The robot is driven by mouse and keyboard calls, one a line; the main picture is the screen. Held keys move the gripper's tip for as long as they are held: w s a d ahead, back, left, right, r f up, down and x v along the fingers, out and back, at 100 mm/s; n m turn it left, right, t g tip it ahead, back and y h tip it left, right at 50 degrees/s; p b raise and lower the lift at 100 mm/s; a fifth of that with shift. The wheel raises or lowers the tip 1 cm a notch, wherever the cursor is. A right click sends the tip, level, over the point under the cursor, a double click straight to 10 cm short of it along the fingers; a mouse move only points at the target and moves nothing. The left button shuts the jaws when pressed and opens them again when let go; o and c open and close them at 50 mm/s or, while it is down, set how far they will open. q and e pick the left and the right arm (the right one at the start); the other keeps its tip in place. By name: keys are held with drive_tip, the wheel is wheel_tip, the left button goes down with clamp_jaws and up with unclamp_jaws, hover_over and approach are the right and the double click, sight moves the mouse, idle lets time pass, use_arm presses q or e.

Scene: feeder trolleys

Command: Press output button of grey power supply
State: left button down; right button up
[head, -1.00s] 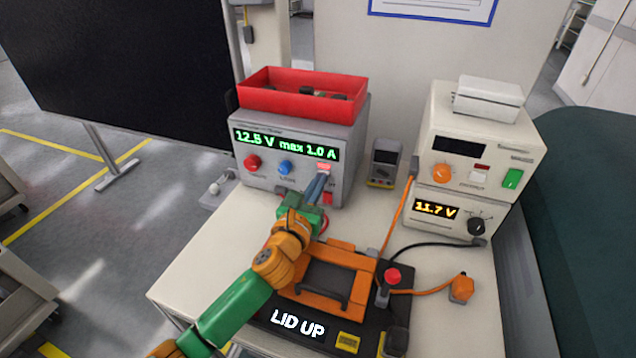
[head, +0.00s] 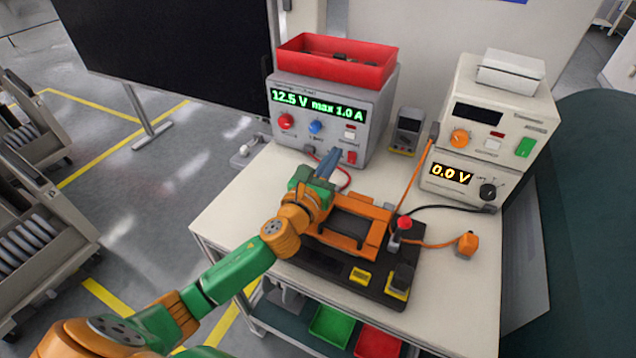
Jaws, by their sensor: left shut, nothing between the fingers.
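The grey power supply (head: 380,110) stands at the back left of the bench, its green display reading "12.5 V max 1.0 A". Its front has a red knob (head: 286,121), a blue knob (head: 315,127), a pale output button (head: 349,134) under the display's right end, and a red switch (head: 349,157) below. My left gripper (head: 334,154) is shut and empty. Its tips are below and in front of the output button and look apart from it. My right gripper is not in view.
A red bin (head: 337,67) sits on the supply. A cream power supply (head: 510,110) stands right, above a meter reading "0.0 V" (head: 451,174). An orange-framed fixture (head: 372,228) with a red knob lies below my gripper. A small handheld meter (head: 407,130) stands between the supplies.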

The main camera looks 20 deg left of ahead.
use_arm(q)
drive_tip(key=s, duration=0.1)
drive_tip(key=s+f, duration=0.1)
drive_tip(key=s+a, duration=0.1)
drive_tip(key=shift+f, duration=0.25)
drive_tip(key=shift+s+d+r+b, duration=0.1)
drive_tip(key=shift+s+r+b, duration=0.05)
drive_tip(key=shift+s, duration=0.4)
drive_tip(key=shift+s+d+r+b, duration=0.1)
drive_tip(key=shift+s+b, duration=0.05)
drive_tip(key=shift+s, duration=0.4)
drive_tip(key=shift+s+r, duration=0.15)
drive_tip(key=shift+s, duration=0.15)
drive_tip(key=shift+w+a, duration=0.1)
drive_tip(key=shift+w, duration=0.15)
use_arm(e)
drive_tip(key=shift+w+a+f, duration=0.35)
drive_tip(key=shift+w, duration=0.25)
use_arm(q)
drive_tip(key=shift+s, duration=0.15)
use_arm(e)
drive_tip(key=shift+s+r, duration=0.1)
use_arm(q)
wheel_tip(320, 180, up, 7)
drive_tip(key=p, duration=0.8)
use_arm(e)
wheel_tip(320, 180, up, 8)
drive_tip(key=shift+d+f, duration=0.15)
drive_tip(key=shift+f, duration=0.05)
